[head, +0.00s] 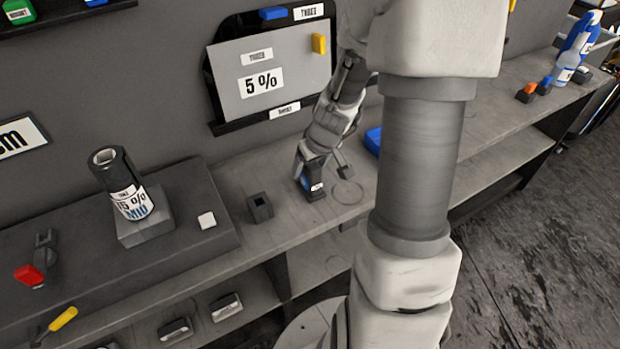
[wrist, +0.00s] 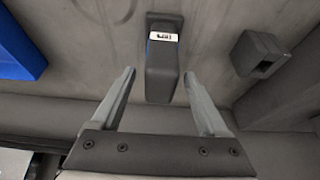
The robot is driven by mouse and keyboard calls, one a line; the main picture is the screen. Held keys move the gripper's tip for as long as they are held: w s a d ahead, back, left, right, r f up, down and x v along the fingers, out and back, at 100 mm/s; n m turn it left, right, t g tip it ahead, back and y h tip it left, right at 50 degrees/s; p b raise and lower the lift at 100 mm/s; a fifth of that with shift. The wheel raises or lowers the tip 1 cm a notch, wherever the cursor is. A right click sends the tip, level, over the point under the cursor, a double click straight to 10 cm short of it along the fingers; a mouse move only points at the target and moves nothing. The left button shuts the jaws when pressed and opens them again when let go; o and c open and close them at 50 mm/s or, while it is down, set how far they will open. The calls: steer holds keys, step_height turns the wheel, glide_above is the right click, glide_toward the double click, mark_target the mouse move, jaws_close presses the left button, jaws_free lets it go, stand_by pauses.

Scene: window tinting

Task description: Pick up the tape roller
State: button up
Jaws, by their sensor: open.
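A dark upright block-shaped item with a blue side and a small white label (head: 312,190) stands on the workbench below my gripper in the head view. It also shows in the wrist view (wrist: 161,62), between and just beyond the fingertips. My gripper (wrist: 158,75) is open, with one finger on each side of this item's near end; I cannot tell whether they touch it. In the head view my gripper (head: 318,160) hides its upper part. No label readable here names the tape roller, so I cannot tell for certain that this item is it.
A dark hollow block (head: 260,208) stands left of the item. A blue object (head: 374,141) lies to its right. A roll marked 15 % (head: 127,185) stands on a grey block further left. A red-and-dark tool (head: 32,274) lies at far left. The wall holds a 5 % panel (head: 270,80).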

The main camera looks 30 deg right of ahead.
jaws_close()
stand_by(0.3)
steer(key=shift+r, duration=0.2)
